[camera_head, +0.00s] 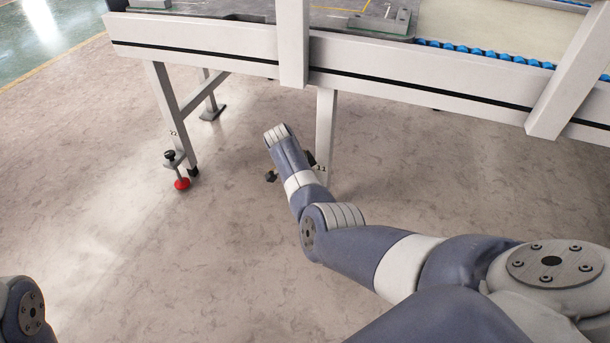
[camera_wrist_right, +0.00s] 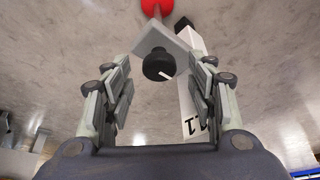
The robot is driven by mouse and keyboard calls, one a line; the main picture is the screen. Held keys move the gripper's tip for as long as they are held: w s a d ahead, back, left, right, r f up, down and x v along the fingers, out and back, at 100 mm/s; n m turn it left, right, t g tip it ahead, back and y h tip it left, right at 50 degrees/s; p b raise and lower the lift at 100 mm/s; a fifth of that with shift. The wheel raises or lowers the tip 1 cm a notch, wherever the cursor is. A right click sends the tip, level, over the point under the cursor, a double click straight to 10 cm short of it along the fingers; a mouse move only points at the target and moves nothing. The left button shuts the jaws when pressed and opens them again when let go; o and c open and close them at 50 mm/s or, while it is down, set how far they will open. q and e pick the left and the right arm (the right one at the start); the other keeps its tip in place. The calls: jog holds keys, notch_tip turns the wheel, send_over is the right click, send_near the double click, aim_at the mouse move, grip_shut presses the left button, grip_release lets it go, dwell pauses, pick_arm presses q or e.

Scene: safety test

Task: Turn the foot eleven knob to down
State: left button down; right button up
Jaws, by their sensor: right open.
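The foot eleven knob (camera_wrist_right: 157,64) is black and round with a white pointer line. In the right wrist view it sits on a grey bracket (camera_wrist_right: 178,42) beside the white leg (camera_wrist_right: 190,100) marked 11, with a red foot (camera_wrist_right: 158,7) beyond. My right gripper (camera_wrist_right: 163,84) is open, its fingers on either side of the view with the knob between and slightly beyond them. No contact shows. In the head view my right arm hides this knob; only dark finger parts show beside the forearm, near the leg (camera_head: 325,125) marked 11. My left gripper is out of view.
Another leg (camera_head: 172,115), marked 22, stands to the left with its own black knob (camera_head: 170,155) and red foot (camera_head: 182,184). The conveyor frame (camera_head: 205,48) spans overhead, with pale uprights (camera_head: 293,45). The floor around the feet is clear.

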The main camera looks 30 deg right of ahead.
jog(key=v, duration=1)
jog(key=shift+r, duration=0.25)
